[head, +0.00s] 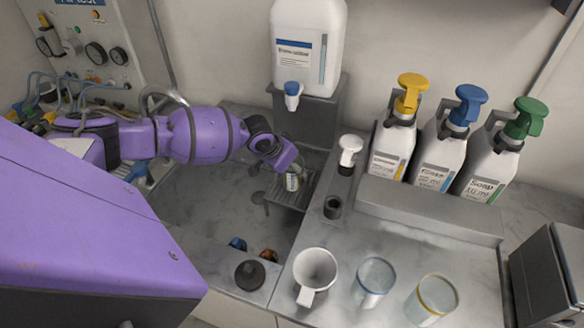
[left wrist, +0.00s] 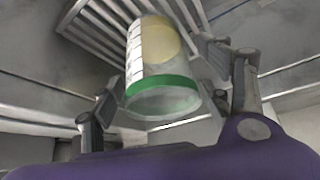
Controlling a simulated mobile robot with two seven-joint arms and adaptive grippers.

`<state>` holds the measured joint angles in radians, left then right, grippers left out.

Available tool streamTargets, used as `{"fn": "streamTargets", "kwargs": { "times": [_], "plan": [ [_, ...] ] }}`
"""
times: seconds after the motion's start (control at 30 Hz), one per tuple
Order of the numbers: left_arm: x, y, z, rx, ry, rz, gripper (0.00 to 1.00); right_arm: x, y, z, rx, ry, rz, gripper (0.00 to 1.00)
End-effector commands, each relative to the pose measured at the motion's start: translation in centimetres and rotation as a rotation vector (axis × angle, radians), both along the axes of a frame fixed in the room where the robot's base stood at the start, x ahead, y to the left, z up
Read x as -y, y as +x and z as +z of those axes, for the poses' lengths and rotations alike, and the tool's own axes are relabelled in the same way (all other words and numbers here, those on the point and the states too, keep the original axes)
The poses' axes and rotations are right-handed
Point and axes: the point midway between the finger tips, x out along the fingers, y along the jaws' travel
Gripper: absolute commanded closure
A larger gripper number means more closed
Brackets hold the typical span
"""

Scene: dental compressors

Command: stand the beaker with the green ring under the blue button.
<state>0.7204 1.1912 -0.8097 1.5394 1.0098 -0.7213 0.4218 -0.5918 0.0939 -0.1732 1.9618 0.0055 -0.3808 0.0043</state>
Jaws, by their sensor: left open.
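The beaker with the green ring (left wrist: 162,70) is clear, with a white scale and a pale yellow patch. In the left wrist view it lies between the two fingers of my left gripper (left wrist: 168,100), which stand apart on either side. In the head view the beaker (head: 292,182) is small, at the slotted drip grate (head: 291,199), partly hidden by my left gripper (head: 288,166). I cannot tell whether its base rests fully on the grate. A blue tap button (head: 292,90) is on the large white canister, above the grate. My right gripper is not in view.
Pump bottles with yellow (head: 412,88), blue (head: 468,104) and green (head: 527,117) heads stand at the right. A white mug (head: 315,268), a blue-rimmed glass (head: 374,282) and a yellow-rimmed glass (head: 433,299) stand in front. A white-topped pump (head: 349,150) is right of the grate.

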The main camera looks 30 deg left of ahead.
Motion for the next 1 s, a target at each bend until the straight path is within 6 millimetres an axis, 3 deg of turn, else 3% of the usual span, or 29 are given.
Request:
{"fn": "streamTargets", "kwargs": {
  "times": [0.27,0.7,1.0],
  "plan": [
    [-0.1,-0.1,0.9,0.002,0.001,0.0,0.29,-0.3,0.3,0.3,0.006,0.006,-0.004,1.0],
    [-0.9,-4.5,8.6,0.003,0.002,-0.001,0.29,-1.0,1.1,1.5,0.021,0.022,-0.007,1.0],
    [-1.0,-5.9,10.8,0.001,0.0,0.0,0.29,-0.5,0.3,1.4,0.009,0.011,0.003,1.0]
  ]
}}
